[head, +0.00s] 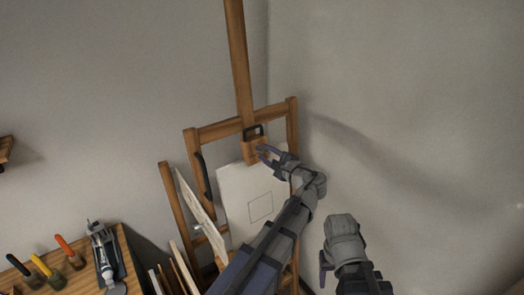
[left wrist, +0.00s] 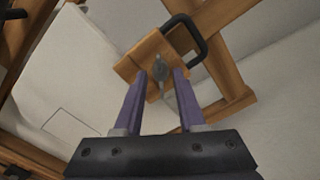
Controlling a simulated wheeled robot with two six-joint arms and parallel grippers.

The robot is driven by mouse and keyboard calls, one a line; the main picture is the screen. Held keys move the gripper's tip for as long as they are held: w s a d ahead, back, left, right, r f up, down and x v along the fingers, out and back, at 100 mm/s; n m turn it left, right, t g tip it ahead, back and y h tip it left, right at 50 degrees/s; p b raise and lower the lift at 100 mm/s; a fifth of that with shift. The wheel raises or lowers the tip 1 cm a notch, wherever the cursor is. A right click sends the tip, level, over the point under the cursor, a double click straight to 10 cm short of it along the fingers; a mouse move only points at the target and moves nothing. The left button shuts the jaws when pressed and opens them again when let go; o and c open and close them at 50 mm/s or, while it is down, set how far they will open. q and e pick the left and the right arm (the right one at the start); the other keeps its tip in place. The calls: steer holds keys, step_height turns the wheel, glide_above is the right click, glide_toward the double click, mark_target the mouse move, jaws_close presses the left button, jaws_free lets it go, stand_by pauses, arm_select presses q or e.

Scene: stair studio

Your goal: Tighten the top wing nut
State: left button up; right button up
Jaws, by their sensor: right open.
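The top wing nut (left wrist: 159,68) is a small grey metal piece on the wooden clamp block (left wrist: 138,56) of the easel, seen in the left wrist view. My left gripper (left wrist: 160,74) is open, its two purple fingers apart and pointing at the block. The wing nut shows in the gap between and just beyond the fingertips; I cannot tell whether they touch it. In the head view the left gripper (head: 264,153) is at the block (head: 255,150), above the white canvas (head: 248,200), and hides the nut. My right gripper (head: 324,268) is open, low and away from the easel.
A dark handle (left wrist: 186,36) stands on the block close to the fingers. The easel's wooden mast (head: 238,60) rises above. Leaning boards (head: 198,210) stand left of the canvas. A wooden table (head: 75,280) with tools is at lower left. The wall on the right is clear.

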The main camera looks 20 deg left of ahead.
arm_select(q)
steer(key=shift+s+d, duration=0.1)
steer(key=v, duration=0.6)
steer(key=shift+p, duration=0.4)
steer(key=shift+d, duration=0.1)
steer(key=b+x, duration=0.1)
steer(key=x, duration=0.5)
steer(key=shift+a, duration=0.2)
steer(key=shift+d+n, duration=0.1)
steer(key=shift+n, duration=0.4)
